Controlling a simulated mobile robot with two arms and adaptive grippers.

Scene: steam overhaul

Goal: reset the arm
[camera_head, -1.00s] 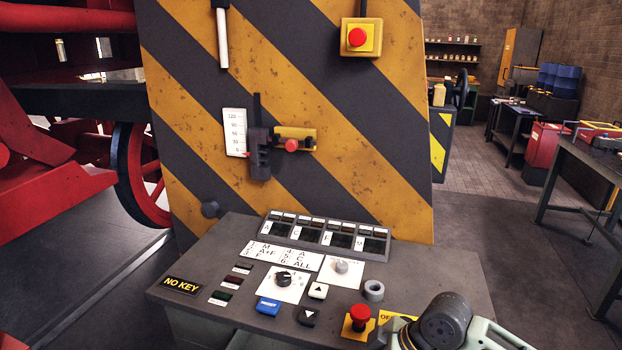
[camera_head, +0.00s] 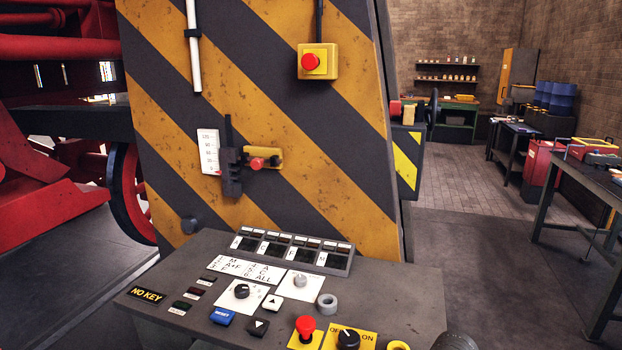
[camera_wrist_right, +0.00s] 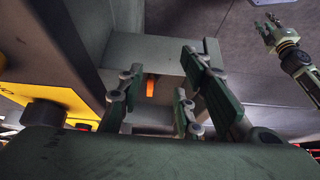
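My right gripper (camera_wrist_right: 158,88) shows in the right wrist view with its dark green fingers spread apart and nothing between them. Behind the fingers is a grey surface with a small orange piece (camera_wrist_right: 151,86). Another arm's gripper, which looks like my left (camera_wrist_right: 265,32), is small at the top right of that view, its fingers seemingly apart. In the head view neither gripper shows; only a dark rounded part of my arm is at the bottom right edge. The control desk (camera_head: 400,292) has a blue reset button (camera_head: 222,316) and a red mushroom button (camera_head: 306,326).
A striped yellow and black panel (camera_head: 290,130) stands behind the desk, with a red stop button (camera_head: 311,61) and a lever unit (camera_head: 232,170). A red wheeled machine (camera_head: 50,190) is at left. A workbench (camera_head: 590,180) is at right. Floor between is clear.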

